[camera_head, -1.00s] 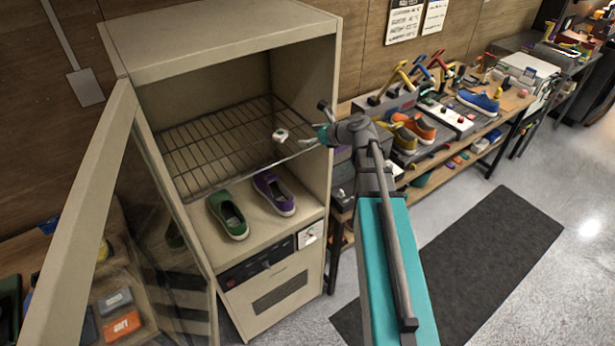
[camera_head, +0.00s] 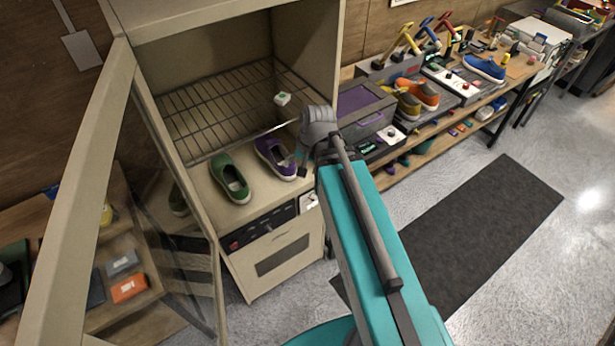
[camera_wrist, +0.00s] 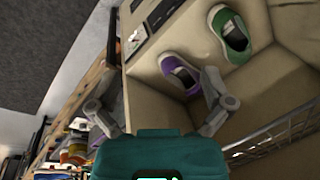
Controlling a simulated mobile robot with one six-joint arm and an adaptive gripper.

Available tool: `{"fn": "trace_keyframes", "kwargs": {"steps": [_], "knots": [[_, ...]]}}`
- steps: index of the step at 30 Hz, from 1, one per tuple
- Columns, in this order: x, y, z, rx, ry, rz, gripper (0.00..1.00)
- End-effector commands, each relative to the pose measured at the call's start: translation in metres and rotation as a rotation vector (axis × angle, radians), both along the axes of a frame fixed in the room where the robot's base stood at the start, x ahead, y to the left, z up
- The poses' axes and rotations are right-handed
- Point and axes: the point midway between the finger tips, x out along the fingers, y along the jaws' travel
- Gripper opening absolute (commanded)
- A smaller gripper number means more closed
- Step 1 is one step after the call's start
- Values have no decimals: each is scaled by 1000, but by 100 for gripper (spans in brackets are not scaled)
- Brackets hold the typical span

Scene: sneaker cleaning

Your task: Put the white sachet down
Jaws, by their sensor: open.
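The white sachet (camera_head: 282,98), a small white piece with a green mark, rests on the wire rack (camera_head: 205,118) in the open cabinet, near the rack's front right. It does not show in the wrist view. My gripper (camera_head: 300,155) is below the rack's front edge, close to the purple shoe, and apart from the sachet. In the wrist view my gripper (camera_wrist: 158,105) has its fingers spread with nothing held between them. The purple shoe (camera_wrist: 180,74) lies beyond the fingers.
A green shoe (camera_head: 231,178) and the purple shoe (camera_head: 275,158) stand on the cabinet floor under the rack. The cabinet's glass door (camera_head: 165,170) is open at left. A bench with several shoes and tools stands at right, with a dark mat (camera_head: 470,235) before it.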

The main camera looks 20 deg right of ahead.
Motion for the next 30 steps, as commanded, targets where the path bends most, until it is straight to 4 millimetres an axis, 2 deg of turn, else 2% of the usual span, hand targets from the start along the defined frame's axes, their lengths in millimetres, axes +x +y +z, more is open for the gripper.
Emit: {"fn": "trace_keyframes", "kwargs": {"steps": [3, 10, 23, 30], "knots": [[-21, -2, -3, -107, 22, 187, 100], [-37, -7, -5, -210, 58, 384, 100], [-38, -7, -6, -220, 63, 404, 100], [-38, -7, -22, -220, 62, 403, 100]]}}
